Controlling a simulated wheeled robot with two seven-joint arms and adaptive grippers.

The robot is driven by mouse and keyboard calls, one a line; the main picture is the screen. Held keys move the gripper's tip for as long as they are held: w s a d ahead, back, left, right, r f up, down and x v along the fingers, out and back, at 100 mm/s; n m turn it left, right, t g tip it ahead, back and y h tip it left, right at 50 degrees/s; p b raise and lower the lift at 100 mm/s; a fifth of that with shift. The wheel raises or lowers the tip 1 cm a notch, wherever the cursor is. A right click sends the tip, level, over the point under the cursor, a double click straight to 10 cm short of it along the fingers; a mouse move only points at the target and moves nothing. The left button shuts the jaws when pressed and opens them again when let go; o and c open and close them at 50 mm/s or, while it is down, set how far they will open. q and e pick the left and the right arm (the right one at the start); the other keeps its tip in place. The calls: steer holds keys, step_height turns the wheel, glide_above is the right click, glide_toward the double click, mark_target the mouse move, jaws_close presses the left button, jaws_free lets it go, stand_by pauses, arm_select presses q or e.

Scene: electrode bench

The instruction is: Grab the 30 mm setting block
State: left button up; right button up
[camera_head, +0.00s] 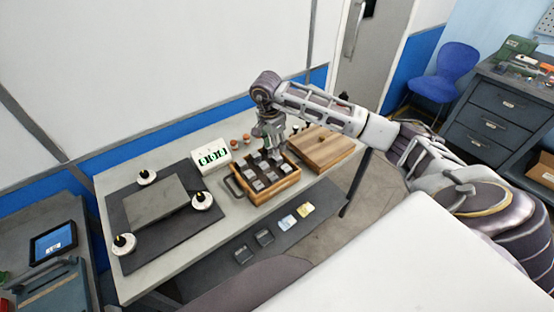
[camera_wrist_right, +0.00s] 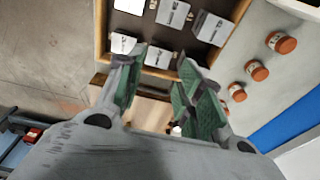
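A wooden tray (camera_head: 283,190) holds several grey setting blocks (camera_head: 258,185) in rows. In the right wrist view the tray rim (camera_wrist_right: 101,30) surrounds blocks with pale tops (camera_wrist_right: 172,13) and dark printed marks. The marks are too small to read, so I cannot tell which block is the 30 mm one. My right gripper (camera_head: 273,155) points down over the back part of the tray. In the wrist view its green-padded fingers (camera_wrist_right: 160,88) are apart with no block between them. They partly cover the nearest row of blocks. My left gripper is not in view.
A wooden lid box (camera_head: 328,148) stands right of the tray. A display with green digits (camera_head: 212,158) stands behind left. Small red-capped jars (camera_wrist_right: 257,70) line the back. A dark plate (camera_head: 150,198) with white round stands lies left. Cards (camera_head: 288,221) lie in front.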

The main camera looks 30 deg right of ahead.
mark_target(277, 157)
steer(key=shift+d+f, duration=0.1)
steer(key=shift+f, duration=0.85)
steer(key=shift+s+d+f+p, duration=0.15)
steer(key=shift+f+p, duration=0.6)
steer(key=shift+f, duration=0.7)
steer(key=shift+d+f, duration=0.1)
steer(key=shift+f, duration=1)
jaws_close()
steer(key=shift+r, duration=0.2)
step_height(277, 157, up, 10)
steer(key=b, duration=0.1)
steer(key=shift+f, duration=0.15)
